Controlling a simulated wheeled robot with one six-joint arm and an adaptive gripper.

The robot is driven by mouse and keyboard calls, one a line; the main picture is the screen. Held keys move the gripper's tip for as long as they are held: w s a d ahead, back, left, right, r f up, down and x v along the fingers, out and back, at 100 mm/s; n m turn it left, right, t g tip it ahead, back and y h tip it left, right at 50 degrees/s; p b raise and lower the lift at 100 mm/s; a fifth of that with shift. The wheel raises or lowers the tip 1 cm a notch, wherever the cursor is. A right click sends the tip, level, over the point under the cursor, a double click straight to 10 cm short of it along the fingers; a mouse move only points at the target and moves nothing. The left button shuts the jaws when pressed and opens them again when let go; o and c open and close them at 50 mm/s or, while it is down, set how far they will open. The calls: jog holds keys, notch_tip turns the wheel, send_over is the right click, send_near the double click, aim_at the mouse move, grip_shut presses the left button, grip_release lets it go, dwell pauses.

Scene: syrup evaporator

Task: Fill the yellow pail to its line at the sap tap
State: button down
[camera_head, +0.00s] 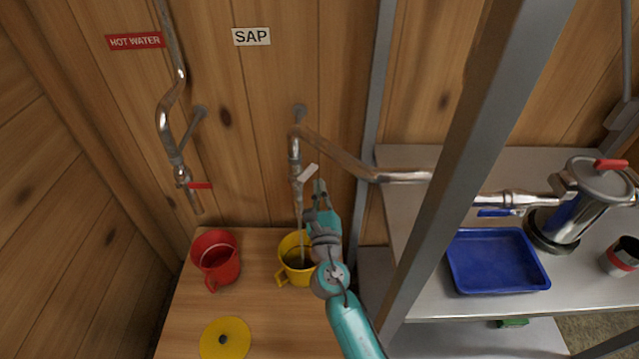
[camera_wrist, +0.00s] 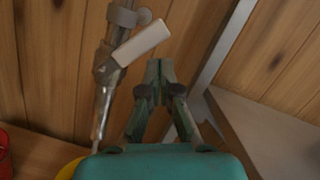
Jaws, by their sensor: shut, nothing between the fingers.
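The yellow pail (camera_head: 284,274) stands upright on the wooden bench, under the spout of the sap tap (camera_head: 296,168). A thin pale stream runs from the spout down into the pail. The pail's inside looks dark; its line and liquid level cannot be made out. The tap's white handle (camera_head: 308,172) sticks out at a slant; it also shows in the wrist view (camera_wrist: 142,43). My gripper (camera_head: 320,187) is shut and empty, just right of the handle and apart from it. My wrist hides the pail's right side. In the wrist view the fingertips (camera_wrist: 159,70) meet.
A red pail (camera_head: 228,269) stands left on the bench, below the hot water tap (camera_head: 183,178). A yellow lid (camera_head: 211,344) lies at the front. A grey post (camera_head: 455,170) rises right of my arm, before a shelf with a blue tray (camera_head: 497,260) and a metal canister (camera_head: 567,218).

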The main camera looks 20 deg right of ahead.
jog(key=v, duration=1)
jog(key=shift+s, duration=0.1)
dwell(6.9)
